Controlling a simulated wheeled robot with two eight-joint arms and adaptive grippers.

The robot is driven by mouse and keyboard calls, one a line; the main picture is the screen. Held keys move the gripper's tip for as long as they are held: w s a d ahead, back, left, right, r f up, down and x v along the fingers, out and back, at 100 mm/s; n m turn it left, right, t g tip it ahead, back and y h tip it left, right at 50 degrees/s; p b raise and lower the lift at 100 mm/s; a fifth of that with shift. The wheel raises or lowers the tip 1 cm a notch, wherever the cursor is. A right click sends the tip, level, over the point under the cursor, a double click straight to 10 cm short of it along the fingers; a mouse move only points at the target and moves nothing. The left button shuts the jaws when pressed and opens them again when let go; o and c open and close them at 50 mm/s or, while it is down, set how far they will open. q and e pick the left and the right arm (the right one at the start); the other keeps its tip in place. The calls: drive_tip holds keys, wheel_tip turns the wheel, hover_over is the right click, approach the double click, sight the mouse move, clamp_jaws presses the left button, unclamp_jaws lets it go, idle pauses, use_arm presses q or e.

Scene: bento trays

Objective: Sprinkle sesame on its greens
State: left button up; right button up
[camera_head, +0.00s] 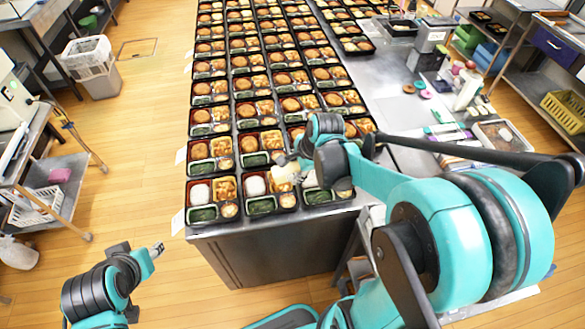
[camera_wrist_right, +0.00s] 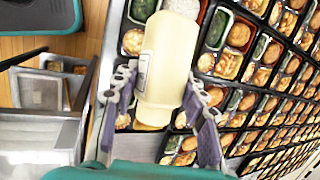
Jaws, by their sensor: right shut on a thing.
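My right gripper (camera_head: 288,166) is shut on a cream-coloured bottle (camera_wrist_right: 168,62), held over the front row of bento trays. In the head view the bottle (camera_head: 284,175) shows partly, close to the front middle tray. Greens lie in the front compartments of the front left tray (camera_head: 203,214) and the front middle tray (camera_head: 262,205). The front right tray's greens (camera_head: 318,197) show beside my arm. No sesame can be made out on the greens. My left gripper (camera_head: 156,249) hangs over the floor at lower left, apart from the table; its jaws are too small to read.
Rows of filled bento trays cover the metal table (camera_head: 270,250) to the far end. At right, tubs, bottles and a scale (camera_head: 433,35) stand on the side surface. A cart (camera_head: 60,180) stands at far left. The floor between is clear.

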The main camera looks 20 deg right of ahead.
drive_tip(key=d+y+b, duration=0.1)
drive_tip(key=d+t+y+b, duration=0.1)
drive_tip(key=y, duration=0.1)
drive_tip(key=shift+s+d+f+m, duration=0.1)
drive_tip(key=shift+s+d+m, duration=0.1)
drive_tip(key=shift+m, duration=0.1)
drive_tip(key=s+d+f+m+t+y+b, duration=0.1)
drive_tip(key=y+b, duration=0.8)
drive_tip(key=b, duration=0.9)
drive_tip(key=shift+d+f+m+t+y, duration=0.45)
drive_tip(key=shift+d+f+t, duration=0.95)
drive_tip(key=shift+f, duration=0.6)
drive_tip(key=shift+s+d+f, duration=0.1)
drive_tip(key=shift+d, duration=0.05)
wheel_tip(320, 180, down, 3)
drive_tip(key=shift+f, duration=0.2)
drive_tip(key=shift+r, duration=0.15)
